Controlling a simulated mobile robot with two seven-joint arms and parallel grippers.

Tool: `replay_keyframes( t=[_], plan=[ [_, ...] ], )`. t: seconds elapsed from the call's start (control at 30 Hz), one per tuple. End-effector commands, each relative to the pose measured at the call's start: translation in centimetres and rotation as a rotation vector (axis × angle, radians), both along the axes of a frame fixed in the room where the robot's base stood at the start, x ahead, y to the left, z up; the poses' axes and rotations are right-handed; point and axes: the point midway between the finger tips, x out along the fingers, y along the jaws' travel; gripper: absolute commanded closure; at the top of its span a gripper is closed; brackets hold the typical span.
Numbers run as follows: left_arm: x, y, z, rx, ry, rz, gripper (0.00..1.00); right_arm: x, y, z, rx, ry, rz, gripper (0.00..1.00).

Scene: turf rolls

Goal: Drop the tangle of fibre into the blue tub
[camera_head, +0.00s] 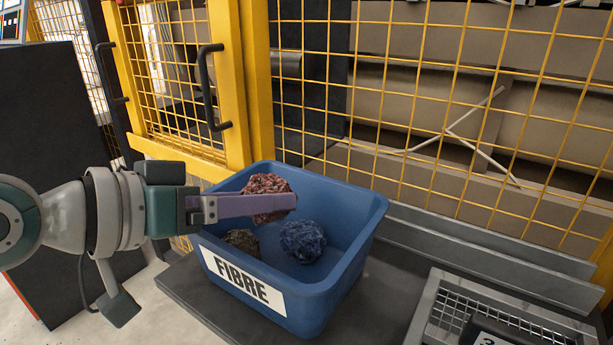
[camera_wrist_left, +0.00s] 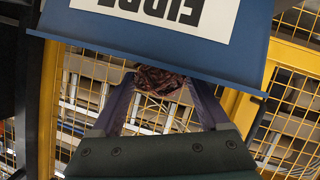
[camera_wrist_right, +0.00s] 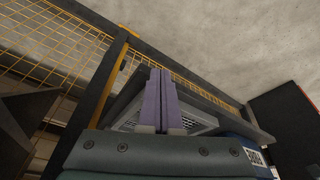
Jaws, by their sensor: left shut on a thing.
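My left gripper (camera_head: 280,203) is shut on a reddish tangle of fibre (camera_head: 268,184) and holds it over the open blue tub (camera_head: 357,205), towards its left back part. The tangle also shows between the two fingers in the left wrist view (camera_wrist_left: 158,80), partly hidden by the tub wall. The tub has a white FIBRE label (camera_head: 241,281) on its front. A brown tangle (camera_head: 241,239) and a dark blue tangle (camera_head: 303,241) lie inside it. My right gripper (camera_wrist_right: 161,76) shows only in its own wrist view, its fingers together with nothing seen between them.
The tub stands on a dark table (camera_head: 210,312). A grey tray with a wire-mesh bottom (camera_head: 436,300) is at the right, holding a dark numbered item. Yellow mesh fencing (camera_head: 420,150) and a yellow gate post with a black handle (camera_head: 207,90) rise behind the tub.

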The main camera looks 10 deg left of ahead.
Motion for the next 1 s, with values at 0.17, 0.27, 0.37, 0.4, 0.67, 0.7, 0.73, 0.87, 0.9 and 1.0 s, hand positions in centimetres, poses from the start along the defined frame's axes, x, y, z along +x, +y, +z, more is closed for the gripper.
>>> replay_keyframes(
  t=[0.17,0.27,0.37,0.4,0.67,0.7,0.73,0.87,0.9,1.0],
  plan=[
    [0.0,0.0,-0.1,0.0,-0.001,0.0,0.76,0.0,0.0,-0.1,0.0,0.0,0.0,1.0],
    [0.0,0.0,0.0,0.0,-0.001,0.0,0.19,0.0,0.0,-0.1,0.0,-0.001,0.0,1.0],
    [0.0,0.0,-0.1,0.0,0.0,0.0,0.08,0.0,0.0,-0.1,-0.001,-0.001,0.0,1.0],
    [0.0,0.0,-0.1,0.0,0.0,0.0,0.04,0.0,0.0,-0.1,-0.001,-0.001,0.0,1.0],
    [0.0,0.0,-0.1,0.0,0.001,0.0,0.0,0.0,-0.1,0.0,-0.004,-0.002,0.002,1.0],
    [-0.1,0.1,0.0,0.002,0.0,0.0,0.0,0.1,-0.1,0.0,-0.005,-0.002,0.003,1.0],
    [-0.3,0.2,0.1,0.002,0.0,0.0,0.0,0.1,-0.1,0.1,-0.005,-0.002,0.003,1.0],
    [-1.6,1.1,0.7,0.006,0.003,0.0,0.0,0.1,-0.2,0.9,-0.007,-0.003,0.004,1.0],
    [-2.3,1.4,1.1,0.005,0.004,-0.002,0.0,0.1,-0.2,1.3,-0.007,-0.003,0.004,1.0],
    [-3.9,2.5,1.8,0.006,0.006,-0.002,0.0,0.1,-0.2,1.9,-0.007,-0.003,0.004,1.0]
  ],
)
